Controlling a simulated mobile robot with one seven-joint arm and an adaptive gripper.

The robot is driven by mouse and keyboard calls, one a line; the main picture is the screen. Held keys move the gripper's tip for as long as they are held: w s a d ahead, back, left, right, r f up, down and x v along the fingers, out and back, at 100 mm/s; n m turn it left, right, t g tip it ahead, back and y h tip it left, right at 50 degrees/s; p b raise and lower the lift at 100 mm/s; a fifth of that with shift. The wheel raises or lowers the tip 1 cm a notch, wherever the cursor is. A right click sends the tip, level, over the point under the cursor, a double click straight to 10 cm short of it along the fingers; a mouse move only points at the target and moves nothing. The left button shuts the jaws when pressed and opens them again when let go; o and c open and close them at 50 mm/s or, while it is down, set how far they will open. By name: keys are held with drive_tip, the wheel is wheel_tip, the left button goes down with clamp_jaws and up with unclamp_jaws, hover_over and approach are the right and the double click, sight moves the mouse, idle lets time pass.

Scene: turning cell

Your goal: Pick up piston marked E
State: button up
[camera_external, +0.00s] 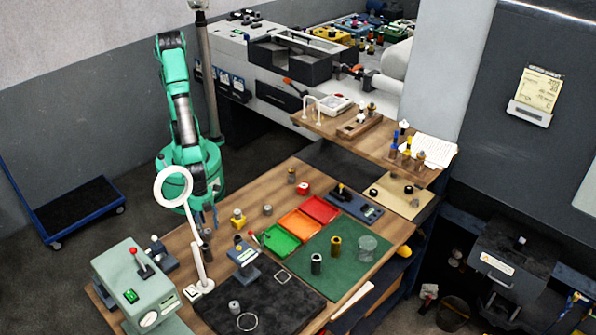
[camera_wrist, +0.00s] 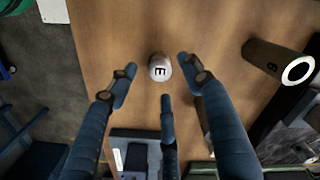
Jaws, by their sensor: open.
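The piston marked E (camera_wrist: 159,68) stands on the wooden table in the wrist view, with its pale round top and black letter facing my camera. My three-fingered gripper (camera_wrist: 158,82) is open around and above it, with a fingertip to the left, one to the right and one below it in the picture. I see no finger clearly touching it. In the external view my gripper (camera_external: 203,215) hangs low over the table's left side, behind the ring lamp. I cannot pick out the piston marked E for certain there.
The white ring lamp (camera_external: 173,186) stands close to my arm.

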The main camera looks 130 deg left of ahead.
sight(208, 231)
drive_tip(key=shift+f+b, duration=0.3)
drive_tip(key=shift+f, duration=1.9)
drive_tip(key=shift+c, duration=0.5)
clamp_jaws()
